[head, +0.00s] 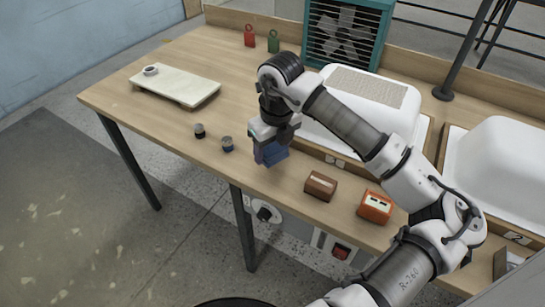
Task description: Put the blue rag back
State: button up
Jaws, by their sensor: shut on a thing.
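My gripper (268,148) points down over the front middle of the wooden workbench (130,98). It is shut on the dark blue rag (273,155), which shows as a compact, folded-looking bundle under the fingers. The fingers partly hide the rag. I cannot tell whether the rag's underside touches the bench top or hangs just above it.
Two small dark pots (199,131) (227,144) stand left of my gripper. A brown block (321,186) and an orange box (375,206) lie to the right.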

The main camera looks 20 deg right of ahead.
aim_at(272, 159)
notch_tip(272, 159, down, 4)
jog(key=shift+f, duration=0.1)
jog(key=shift+f, duration=0.2)
jog(key=o, duration=0.9)
jog(key=shift+r, duration=0.1)
jog(key=shift+o, duration=0.2)
jog(key=shift+r, duration=0.1)
jog(key=shift+r+p, duration=0.2)
jog(key=shift+p, duration=0.15)
jog(key=r, duration=0.4)
jog(key=s+r+b, duration=0.1)
jog(key=r, duration=0.2)
jog(key=r+b, duration=0.1)
jog(key=r, duration=0.3)
jog(key=shift+s+d+r, duration=0.2)
jog(key=shift+r, duration=0.1)
